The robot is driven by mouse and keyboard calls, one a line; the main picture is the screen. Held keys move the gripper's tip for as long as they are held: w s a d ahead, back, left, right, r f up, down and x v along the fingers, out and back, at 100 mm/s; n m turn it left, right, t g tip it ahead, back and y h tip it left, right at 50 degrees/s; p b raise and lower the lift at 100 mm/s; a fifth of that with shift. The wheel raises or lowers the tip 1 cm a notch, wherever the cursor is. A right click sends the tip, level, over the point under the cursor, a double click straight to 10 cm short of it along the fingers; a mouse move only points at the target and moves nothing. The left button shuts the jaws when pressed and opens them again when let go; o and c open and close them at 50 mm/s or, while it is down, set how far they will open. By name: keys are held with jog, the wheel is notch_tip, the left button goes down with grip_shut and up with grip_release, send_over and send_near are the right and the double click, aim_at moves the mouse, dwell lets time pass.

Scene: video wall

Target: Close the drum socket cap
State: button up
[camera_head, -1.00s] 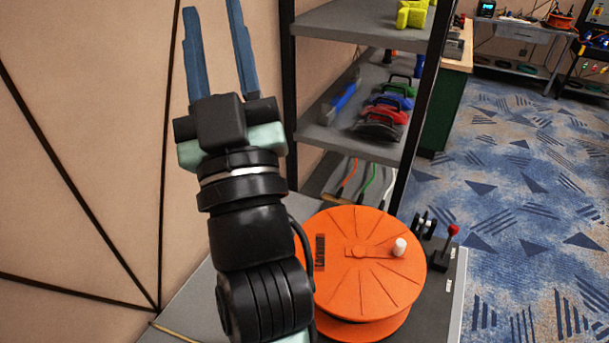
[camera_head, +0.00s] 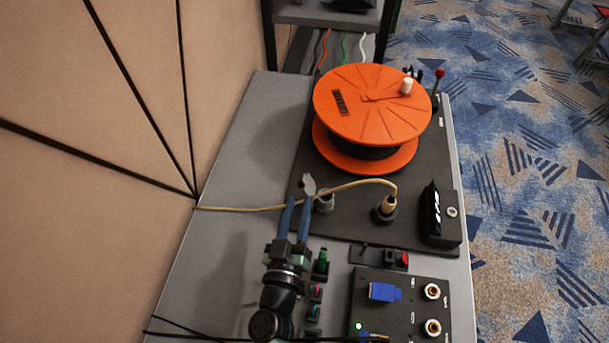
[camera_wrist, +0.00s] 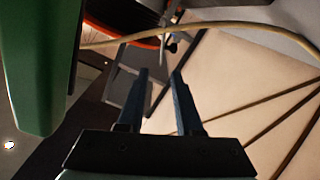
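The orange drum (camera_head: 372,105) stands on a dark base plate at the back of the bench. In front of it is a grey round socket (camera_head: 325,203), with a small grey cap (camera_head: 308,183) raised open beside its mouth. My gripper (camera_head: 300,196) is low over the bench, just left of the socket, with its two blue fingers apart and empty. Its fingertips are close to the cap; I cannot tell whether they touch. In the wrist view the open fingers (camera_wrist: 160,72) point towards a small grey part, probably the cap, and the cable passes beyond them.
A tan cable (camera_head: 250,208) runs from the wall past the socket to a plug in a second socket (camera_head: 384,215). A black box (camera_head: 440,215) stands at right. Green and pink connectors and a blue-plug panel (camera_head: 400,305) are in front.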

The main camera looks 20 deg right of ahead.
aim_at(303, 182)
jog(key=b+x, duration=0.1)
jog(key=x, duration=0.6)
jog(key=shift+w+d, duration=0.2)
jog(key=shift+w, duration=0.15)
jog(key=shift+c, duration=0.2)
grip_shut()
dwell(0.9)
